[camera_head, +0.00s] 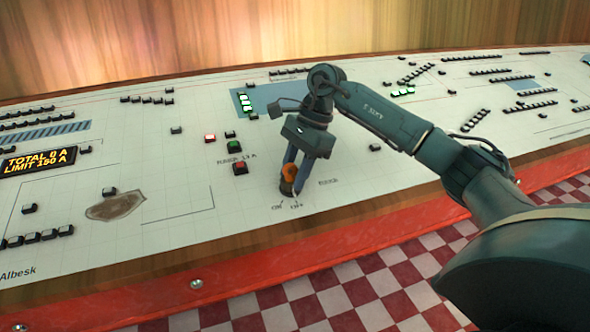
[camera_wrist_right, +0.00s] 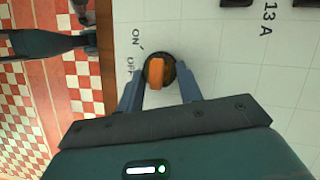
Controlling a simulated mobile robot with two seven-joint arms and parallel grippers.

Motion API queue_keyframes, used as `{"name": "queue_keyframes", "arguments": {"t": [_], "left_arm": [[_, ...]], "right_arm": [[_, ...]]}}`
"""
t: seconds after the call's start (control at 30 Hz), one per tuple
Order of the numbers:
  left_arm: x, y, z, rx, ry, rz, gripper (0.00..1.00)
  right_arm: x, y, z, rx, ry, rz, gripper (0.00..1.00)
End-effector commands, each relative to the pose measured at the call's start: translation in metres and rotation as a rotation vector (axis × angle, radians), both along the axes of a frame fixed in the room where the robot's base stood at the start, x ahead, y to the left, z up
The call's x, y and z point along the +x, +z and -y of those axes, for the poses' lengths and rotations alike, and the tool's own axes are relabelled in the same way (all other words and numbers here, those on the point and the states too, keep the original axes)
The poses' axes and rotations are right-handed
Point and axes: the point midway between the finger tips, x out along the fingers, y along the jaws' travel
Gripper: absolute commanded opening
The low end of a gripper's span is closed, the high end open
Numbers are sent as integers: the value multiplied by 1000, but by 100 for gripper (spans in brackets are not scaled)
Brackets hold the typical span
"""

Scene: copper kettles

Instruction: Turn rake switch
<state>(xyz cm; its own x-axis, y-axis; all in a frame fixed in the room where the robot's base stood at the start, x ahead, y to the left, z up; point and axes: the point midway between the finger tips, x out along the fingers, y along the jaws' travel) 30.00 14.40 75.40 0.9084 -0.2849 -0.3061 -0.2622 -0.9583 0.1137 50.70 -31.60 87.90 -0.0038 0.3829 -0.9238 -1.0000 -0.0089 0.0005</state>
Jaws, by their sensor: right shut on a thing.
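A rotary switch with an orange handle on a dark round base stands near the front edge of the white control panel (camera_head: 150,215). The orange handle (camera_head: 289,172) shows between my right gripper's fingers, and again in the right wrist view (camera_wrist_right: 155,72). ON and OFF are printed beside it on the front-edge side. My right gripper (camera_head: 289,186) points down, with a blue finger on each side, shut on the switch. Which mark the handle points to is unclear. A dark arm part, likely my left arm (camera_wrist_right: 45,44), shows in the wrist view; its fingers are not clear.
A red button (camera_head: 240,168) and a green button (camera_head: 233,146) sit left of the switch. An amber display (camera_head: 38,161) reads TOTAL 0 A, LIMIT 190 A. Several small buttons dot the panel. A wood and red edge borders its front, above a checkered floor (camera_head: 400,290).

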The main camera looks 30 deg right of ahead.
Motion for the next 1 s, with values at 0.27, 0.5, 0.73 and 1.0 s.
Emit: {"name": "queue_keyframes", "arguments": {"t": [0.27,0.5,0.73,1.0], "left_arm": [[1,1,0,0,0,2,0],[1,1,0,0,-1,1,0],[1,1,0,2,-3,2,0],[1,1,0,2,-3,2,0]], "right_arm": [[1,1,0,1,42,2,13],[1,1,0,0,51,2,13],[1,1,0,0,52,3,13],[1,1,0,0,51,2,55]]}}
